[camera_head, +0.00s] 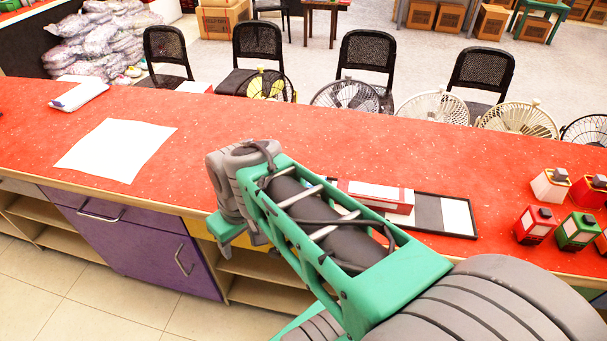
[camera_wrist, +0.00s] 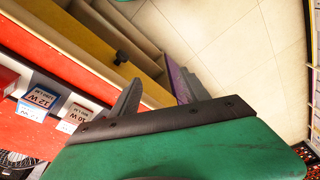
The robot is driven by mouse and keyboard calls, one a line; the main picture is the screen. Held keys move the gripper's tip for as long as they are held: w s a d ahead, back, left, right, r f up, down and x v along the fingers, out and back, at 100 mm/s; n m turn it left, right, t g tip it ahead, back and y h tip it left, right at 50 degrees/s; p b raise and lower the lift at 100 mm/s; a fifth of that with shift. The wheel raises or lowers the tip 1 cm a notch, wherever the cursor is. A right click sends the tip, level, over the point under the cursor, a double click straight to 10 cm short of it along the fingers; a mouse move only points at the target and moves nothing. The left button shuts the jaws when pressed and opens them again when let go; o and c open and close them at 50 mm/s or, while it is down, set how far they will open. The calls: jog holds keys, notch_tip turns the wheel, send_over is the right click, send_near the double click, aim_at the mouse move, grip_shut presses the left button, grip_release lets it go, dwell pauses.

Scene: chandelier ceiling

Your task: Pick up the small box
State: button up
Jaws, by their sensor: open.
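A small red and white box (camera_head: 380,192) lies on the red counter, just behind my arm in the head view. My arm hides part of its left and front. My gripper (camera_wrist: 155,92) is open and empty in the wrist view, its two grey fingers apart over the counter's front edge, shelves and floor.
A dark flat tray (camera_head: 475,236) with pale panels lies right of the box. Several small red, green and white containers (camera_head: 535,225) stand farther right. A white sheet (camera_head: 116,150) lies at left. Fans (camera_head: 437,106) line the back edge. The counter's middle is clear.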

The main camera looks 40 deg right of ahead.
jog(key=shift+o, duration=1.4)
jog(key=w+d+r+n+y+p, duration=0.1)
jog(key=w+d+r, duration=0.3)
jog(key=d, duration=0.6)
jog(key=shift+w+d+n+p, duration=0.2)
jog(key=shift+w+n+p, duration=0.1)
jog(key=shift+n+p, duration=0.5)
jog(key=shift+o, duration=0.2)
jog(key=d+n+p, duration=0.1)
jog(key=d, duration=0.5)
jog(key=shift+w+d+r+y+p, duration=0.25)
jog(key=shift+r+y+p, duration=0.05)
jog(key=s+d+n, duration=0.1)
jog(key=d, duration=0.2)
jog(key=d+p, duration=0.1)
jog(key=d, duration=0.3)
jog(key=s+d+n+t, duration=0.1)
jog(key=d, duration=0.2)
jog(key=shift+s+d+n+y, duration=0.2)
jog(key=shift+s+n+y, duration=0.1)
jog(key=shift+s+y, duration=0.1)
jog(key=shift+f, duration=0.45)
jog(key=p+x, duration=0.1)
jog(key=x, duration=0.6)
jog(key=c, duration=1.4)
jog(key=shift+c, duration=0.2)
